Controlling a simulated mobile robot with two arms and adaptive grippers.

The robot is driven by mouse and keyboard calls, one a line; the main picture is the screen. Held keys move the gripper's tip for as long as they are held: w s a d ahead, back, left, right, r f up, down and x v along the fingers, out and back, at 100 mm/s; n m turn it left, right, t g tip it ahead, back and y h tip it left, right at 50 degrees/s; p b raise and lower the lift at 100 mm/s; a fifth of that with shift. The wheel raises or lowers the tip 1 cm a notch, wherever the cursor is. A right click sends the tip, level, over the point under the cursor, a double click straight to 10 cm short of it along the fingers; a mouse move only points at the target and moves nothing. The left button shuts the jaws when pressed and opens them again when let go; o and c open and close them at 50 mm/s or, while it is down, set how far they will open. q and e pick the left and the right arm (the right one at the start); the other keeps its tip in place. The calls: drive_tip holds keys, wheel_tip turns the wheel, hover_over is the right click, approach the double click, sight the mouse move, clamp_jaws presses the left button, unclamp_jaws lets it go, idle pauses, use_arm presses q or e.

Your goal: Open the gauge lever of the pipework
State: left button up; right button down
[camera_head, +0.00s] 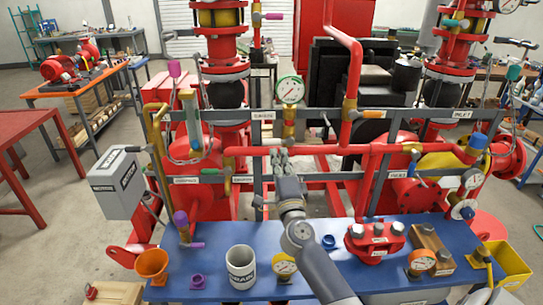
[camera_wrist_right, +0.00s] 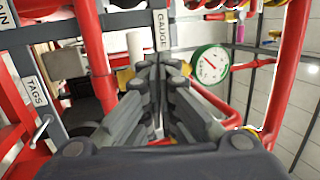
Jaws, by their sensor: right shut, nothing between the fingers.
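The pressure gauge (camera_head: 290,90) has a white dial with a green rim and stands on a brass fitting (camera_head: 290,125) above the red pipework. It also shows in the right wrist view (camera_wrist_right: 209,64), right of my fingers. A GAUGE label (camera_wrist_right: 161,30) is on the grey frame just beyond the fingertips. My right gripper (camera_head: 279,156) is shut and empty, in front of the red horizontal pipe and below the gauge. In the wrist view its fingers (camera_wrist_right: 160,68) are together, with brass-coloured parts partly hidden on both sides. I cannot make out the gauge lever or tell whether the fingers touch it. My left gripper is not in view.
Grey frame rails and red pipes (camera_head: 350,70) crowd the space around my right arm. A yellow bin (camera_head: 510,268) stands at right.

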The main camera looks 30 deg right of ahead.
drive_tip(key=x, duration=0.5)
drive_tip(key=shift+w+d+r, duration=0.1)
drive_tip(key=shift+w+d, duration=0.05)
drive_tip(key=shift+d, duration=0.05)
drive_tip(key=shift+x, duration=2.05)
drive_tip(key=shift+w+a+f+b, duration=0.1)
drive_tip(key=shift+a+f+b, duration=0.15)
drive_tip(key=shift+f+b, duration=0.3)
drive_tip(key=shift+w+a+f+b, duration=0.15)
drive_tip(key=shift+a+f+b, duration=0.05)
drive_tip(key=shift+f+b, duration=0.25)
drive_tip(key=shift+a+f+b, duration=0.2)
drive_tip(key=shift+f+b, duration=0.5)
drive_tip(key=shift+b, duration=0.15)
drive_tip(key=shift+f+b, duration=0.75)
drive_tip(key=shift+b, duration=0.15)
drive_tip(key=f, duration=0.2)
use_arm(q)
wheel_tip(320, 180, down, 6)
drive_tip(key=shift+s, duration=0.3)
use_arm(e)
approach(270, 143)
drive_tip(key=shift+d+f, duration=0.3)
drive_tip(key=shift+f, duration=0.5)
drive_tip(key=shift+d+f, duration=0.3)
drive_tip(key=shift+f, duration=0.5)
drive_tip(key=shift+d+f, duration=0.3)
drive_tip(key=shift+f, duration=0.5)
